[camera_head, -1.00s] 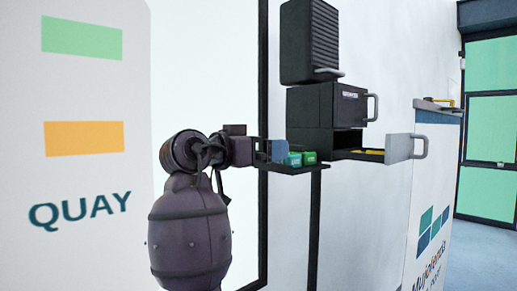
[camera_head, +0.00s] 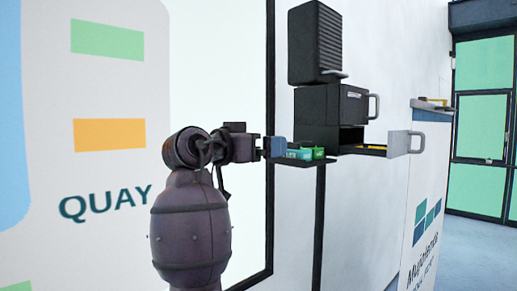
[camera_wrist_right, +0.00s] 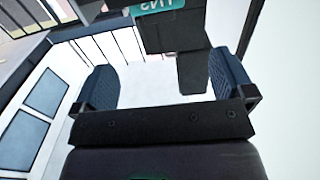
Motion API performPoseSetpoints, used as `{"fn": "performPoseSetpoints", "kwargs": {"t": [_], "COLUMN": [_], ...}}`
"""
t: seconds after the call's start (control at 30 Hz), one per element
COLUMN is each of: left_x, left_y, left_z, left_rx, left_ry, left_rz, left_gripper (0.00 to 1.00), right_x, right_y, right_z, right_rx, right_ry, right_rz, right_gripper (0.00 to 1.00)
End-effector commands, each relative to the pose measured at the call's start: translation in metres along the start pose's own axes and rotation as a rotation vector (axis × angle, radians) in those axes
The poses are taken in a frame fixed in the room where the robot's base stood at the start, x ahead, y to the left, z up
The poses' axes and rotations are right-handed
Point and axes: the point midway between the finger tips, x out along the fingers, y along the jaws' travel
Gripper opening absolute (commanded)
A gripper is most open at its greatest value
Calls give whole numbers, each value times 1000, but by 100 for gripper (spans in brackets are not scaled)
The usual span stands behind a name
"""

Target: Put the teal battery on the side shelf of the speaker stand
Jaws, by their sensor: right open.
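The teal battery (camera_head: 298,154) lies on the small dark side shelf (camera_head: 304,163) of the speaker stand, next to a green battery (camera_head: 318,152). My right gripper (camera_head: 275,147) is just left of the teal battery at the shelf's left end. In the right wrist view, my right gripper (camera_wrist_right: 160,75) is open with nothing between its fingers. A teal battery with white lettering (camera_wrist_right: 158,5) shows beyond the fingertips, cut off by the top edge. My left gripper is not in view.
A black ribbed speaker (camera_head: 316,45) sits atop the black cabinet (camera_head: 332,104). Its drawer (camera_head: 402,143) stands open to the right, with something yellow (camera_head: 372,148) inside. A white wall with a QUAY panel (camera_head: 108,135) is behind my arm.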

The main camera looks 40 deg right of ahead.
Motion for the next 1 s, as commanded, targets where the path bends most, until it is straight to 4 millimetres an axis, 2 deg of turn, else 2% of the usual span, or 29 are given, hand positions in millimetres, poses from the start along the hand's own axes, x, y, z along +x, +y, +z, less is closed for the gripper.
{"fn": "performPoseSetpoints", "kwargs": {"t": [0.27,0.37,0.47,0.57,0.73,0.87,1.0], "left_x": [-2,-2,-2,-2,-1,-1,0], "left_y": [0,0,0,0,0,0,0], "left_z": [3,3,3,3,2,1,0], "left_rx": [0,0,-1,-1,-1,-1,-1], "left_ry": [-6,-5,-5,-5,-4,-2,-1], "left_rz": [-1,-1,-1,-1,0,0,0], "left_gripper": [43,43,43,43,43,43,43], "right_x": [2,4,10,14,18,15,8], "right_y": [-1,-9,-24,-43,-68,-77,-76], "right_z": [2,14,41,81,158,222,293], "right_rx": [-5,-36,-101,-187,-326,-420,-502], "right_ry": [2,18,54,97,151,172,172], "right_rz": [-3,-31,-95,-192,-376,-523,-683], "right_gripper": [100,100,100,100,100,100,100]}}
